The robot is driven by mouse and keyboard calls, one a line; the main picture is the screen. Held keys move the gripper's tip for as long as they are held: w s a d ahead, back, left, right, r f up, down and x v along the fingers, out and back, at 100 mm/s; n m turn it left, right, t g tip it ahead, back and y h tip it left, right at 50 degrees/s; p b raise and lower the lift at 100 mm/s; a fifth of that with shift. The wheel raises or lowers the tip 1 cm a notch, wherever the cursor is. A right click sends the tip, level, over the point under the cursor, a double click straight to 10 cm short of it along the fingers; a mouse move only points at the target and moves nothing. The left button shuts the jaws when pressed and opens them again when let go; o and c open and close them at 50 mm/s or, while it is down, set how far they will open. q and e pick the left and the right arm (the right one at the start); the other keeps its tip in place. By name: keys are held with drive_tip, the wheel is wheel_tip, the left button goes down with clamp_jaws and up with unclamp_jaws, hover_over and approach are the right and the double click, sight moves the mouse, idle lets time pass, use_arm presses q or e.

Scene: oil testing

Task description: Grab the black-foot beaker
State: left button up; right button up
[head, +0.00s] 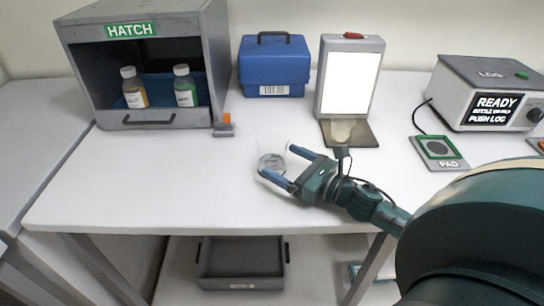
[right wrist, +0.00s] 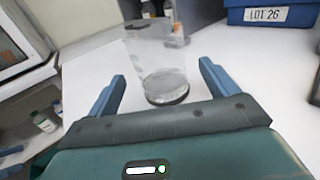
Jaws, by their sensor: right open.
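The black-foot beaker (head: 272,161) is a clear glass with a dark base, standing upright on the white table near its middle. In the right wrist view the beaker (right wrist: 162,72) stands between the two blue fingers, with its dark foot showing. My right gripper (head: 281,162) is open, with one finger on each side of the beaker. In the right wrist view, gaps show between the beaker and both fingers of the gripper (right wrist: 160,80). My left gripper is not in view.
A grey hatch box (head: 83,62) with two bottles stands at the back left. Behind are a blue case (head: 272,68) and a lit panel (head: 350,80). A log machine (head: 475,75) and a pad (head: 439,167) are at right. The table's front left is clear.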

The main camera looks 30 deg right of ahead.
sight(284, 160)
drive_tip(key=shift+x, duration=1.95)
drive_tip(key=c, duration=1.1)
drive_tip(key=shift+c, duration=0.3)
drive_tip(key=shift+r, duration=0.15)
